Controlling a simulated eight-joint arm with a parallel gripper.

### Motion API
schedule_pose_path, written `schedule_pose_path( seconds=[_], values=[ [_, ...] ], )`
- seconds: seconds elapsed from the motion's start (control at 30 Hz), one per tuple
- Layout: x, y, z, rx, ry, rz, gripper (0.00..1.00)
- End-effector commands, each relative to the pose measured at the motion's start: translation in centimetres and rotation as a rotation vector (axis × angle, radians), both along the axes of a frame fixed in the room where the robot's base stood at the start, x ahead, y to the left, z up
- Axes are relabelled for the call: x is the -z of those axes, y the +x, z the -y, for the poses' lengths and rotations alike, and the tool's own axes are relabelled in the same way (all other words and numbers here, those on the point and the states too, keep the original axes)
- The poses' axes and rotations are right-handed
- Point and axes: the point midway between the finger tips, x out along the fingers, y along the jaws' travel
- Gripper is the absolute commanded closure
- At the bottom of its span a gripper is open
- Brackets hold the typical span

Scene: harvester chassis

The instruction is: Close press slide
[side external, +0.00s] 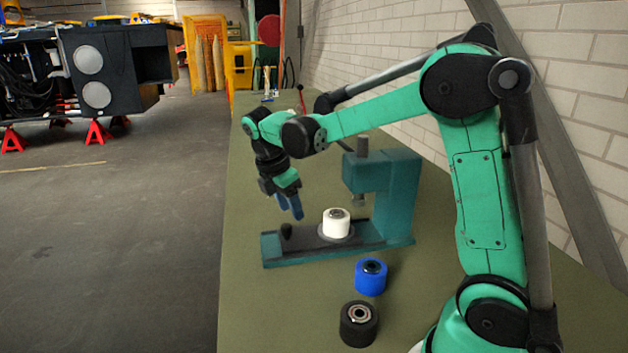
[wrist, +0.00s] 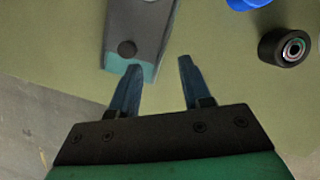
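The teal press (side external: 398,200) stands on the green bench, with its low base running out to the left. On the base lies the dark press slide (side external: 310,240), with a black knob (side external: 287,231) near its outer end. A white roller (side external: 336,226) sits upright on the slide, in front of the press column and left of the ram. In the wrist view the slide (wrist: 140,25) and its knob (wrist: 127,48) are ahead of the fingers, left of centre. My gripper (side external: 290,208) is open and empty, its blue fingers pointing down above the knob end; it also shows in the wrist view (wrist: 160,64).
A blue roller (side external: 370,280) and a black roller (side external: 359,330) stand on the bench (side external: 255,310) in front of the press. The bench's left edge is close to the base's outer end. A brick wall (side external: 400,40) runs behind. The bench left of the rollers is clear.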

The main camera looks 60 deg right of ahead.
Motion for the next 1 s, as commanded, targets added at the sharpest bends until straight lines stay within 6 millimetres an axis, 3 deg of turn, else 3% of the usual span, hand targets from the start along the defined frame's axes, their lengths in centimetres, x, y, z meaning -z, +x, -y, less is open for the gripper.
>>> schedule_pose_path(
  seconds=[0.1, 0.3, 0.7, 1.0],
  values=[
    [1.1, 2.1, 2.1, 0.115, 0.143, 0.058, 0.37],
    [2.4, 3.9, 3.8, 0.21, 0.274, 0.122, 0.37],
    [7.2, 3.9, 3.7, 0.209, 0.273, 0.122, 0.37],
    [7.5, 3.9, 3.7, 0.208, 0.272, 0.121, 0.39]
  ],
)
